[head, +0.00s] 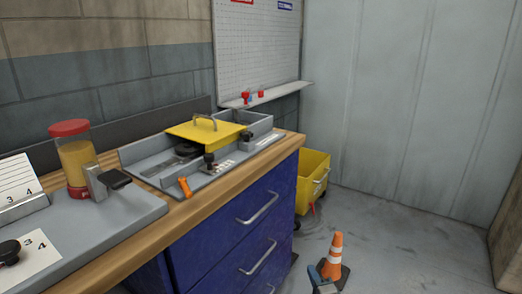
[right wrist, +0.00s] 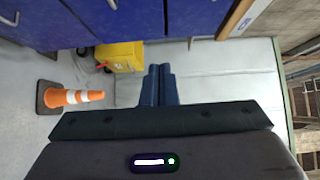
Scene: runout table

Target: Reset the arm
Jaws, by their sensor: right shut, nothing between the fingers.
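My right gripper (head: 323,277) shows at the bottom of the head view, low over the floor in front of the orange and white cone (head: 334,257). In the right wrist view its two blue fingers (right wrist: 160,72) are together with nothing between them. The gripper is clear of the workbench and touches nothing that I can see. My left gripper is not in view.
The workbench (head: 230,185) with blue drawers stands at the left, bearing a grey tray, a yellow lid (head: 205,133) and a red-capped jar (head: 75,160). A yellow bin (head: 312,180) stands beyond its end. The cone also shows in the wrist view (right wrist: 70,97).

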